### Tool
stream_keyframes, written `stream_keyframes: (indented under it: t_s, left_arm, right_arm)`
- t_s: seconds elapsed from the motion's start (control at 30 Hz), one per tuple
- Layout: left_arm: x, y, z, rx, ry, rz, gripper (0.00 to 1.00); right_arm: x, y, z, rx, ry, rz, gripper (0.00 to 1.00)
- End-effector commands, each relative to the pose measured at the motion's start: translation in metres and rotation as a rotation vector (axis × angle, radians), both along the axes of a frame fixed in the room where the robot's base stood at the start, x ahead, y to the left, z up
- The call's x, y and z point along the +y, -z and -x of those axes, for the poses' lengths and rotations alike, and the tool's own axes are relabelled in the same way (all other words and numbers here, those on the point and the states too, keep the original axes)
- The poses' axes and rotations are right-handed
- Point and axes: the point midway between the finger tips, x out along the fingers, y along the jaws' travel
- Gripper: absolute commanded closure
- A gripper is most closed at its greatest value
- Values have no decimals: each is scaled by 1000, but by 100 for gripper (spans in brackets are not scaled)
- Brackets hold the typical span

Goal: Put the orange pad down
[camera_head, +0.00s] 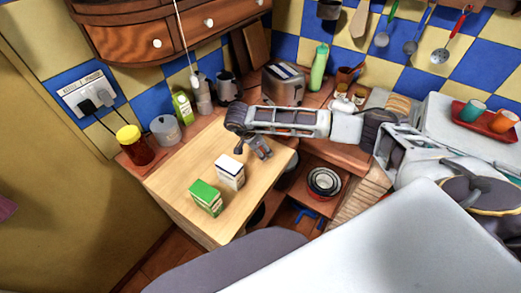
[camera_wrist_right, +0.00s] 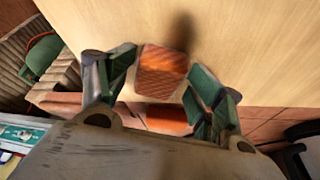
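The orange pad (camera_wrist_right: 161,72) is a small, textured, tile-like block in the right wrist view. It lies between the two fingertips of my right gripper (camera_wrist_right: 162,74), which appear to touch its left and right sides. Pale wooden counter top lies behind it, with a dark shadow beyond its far end. I cannot tell whether the pad touches the wood. In the head view my right gripper (camera_head: 257,148) is low over the right part of the wooden counter (camera_head: 185,165); the pad cannot be made out there. My left gripper is not in view.
A white carton (camera_head: 230,173) and a green carton (camera_head: 206,198) stand left of the right gripper. A red jar with a yellow lid (camera_head: 134,146) and a green bottle (camera_head: 182,107) stand at the back left. A toaster (camera_head: 284,83) is behind the arm. The counter's left part is clear.

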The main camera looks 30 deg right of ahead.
Motion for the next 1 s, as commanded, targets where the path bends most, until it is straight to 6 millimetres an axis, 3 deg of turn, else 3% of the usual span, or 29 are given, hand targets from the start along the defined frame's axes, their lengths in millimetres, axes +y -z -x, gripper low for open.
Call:
stream_keyframes:
  t_s: [0.07, 0.7, 1.0]
  left_arm:
    - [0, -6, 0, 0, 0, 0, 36]
    - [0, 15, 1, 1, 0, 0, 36]
    - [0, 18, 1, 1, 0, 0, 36]
  right_arm:
    - [0, -7, 0, 0, 0, 0, 36]
    - [37, -93, 4, -4, -2, -1, 36]
    - [45, -114, 5, -2, 0, 0, 36]
